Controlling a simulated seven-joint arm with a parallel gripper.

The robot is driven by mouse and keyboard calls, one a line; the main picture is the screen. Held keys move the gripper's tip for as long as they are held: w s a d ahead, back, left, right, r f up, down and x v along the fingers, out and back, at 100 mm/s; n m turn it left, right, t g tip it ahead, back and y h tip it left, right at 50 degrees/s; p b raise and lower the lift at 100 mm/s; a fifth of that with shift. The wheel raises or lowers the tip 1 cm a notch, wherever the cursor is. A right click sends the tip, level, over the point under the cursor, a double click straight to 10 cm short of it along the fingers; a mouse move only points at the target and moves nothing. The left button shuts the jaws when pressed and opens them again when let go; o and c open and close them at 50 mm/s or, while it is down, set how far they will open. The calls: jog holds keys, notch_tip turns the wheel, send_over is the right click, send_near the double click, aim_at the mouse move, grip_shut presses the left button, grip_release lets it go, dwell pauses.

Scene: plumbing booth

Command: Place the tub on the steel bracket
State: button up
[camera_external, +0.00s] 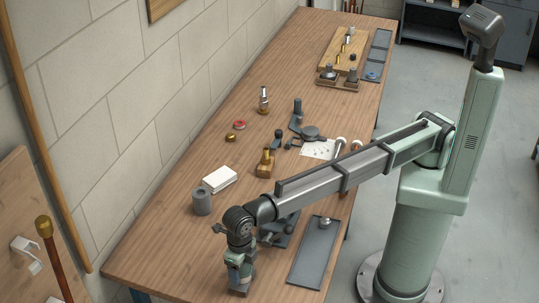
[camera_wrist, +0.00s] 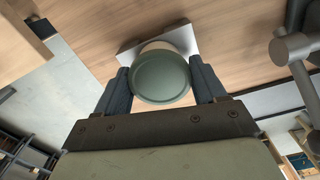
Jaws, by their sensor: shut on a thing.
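The tub (camera_wrist: 160,77) has a round grey-green top and a paler side. In the wrist view it sits between the two dark fingers of my gripper (camera_wrist: 160,88), which is shut on it. A pale grey metal plate, seemingly the steel bracket (camera_wrist: 186,38), shows behind the tub, just above the wood tabletop. The tub hides part of the plate, and I cannot tell whether they touch. In the external view my gripper (camera_external: 240,284) points down low over the near end of the bench; the tub and bracket are not clear there.
A grey cylinder (camera_external: 202,201) and a white box (camera_external: 219,180) stand behind my gripper. A dark flat tray (camera_external: 314,253) lies to its right. A grey metal fitting (camera_wrist: 294,48) shows at right in the wrist view. The near-left bench top (camera_external: 165,260) is clear.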

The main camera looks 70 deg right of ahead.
jog(key=shift+f, duration=0.15)
jog(key=o, duration=1.1)
notch_tip(320, 180, up, 12)
jog(key=shift+r, duration=0.2)
dwell(0.4)
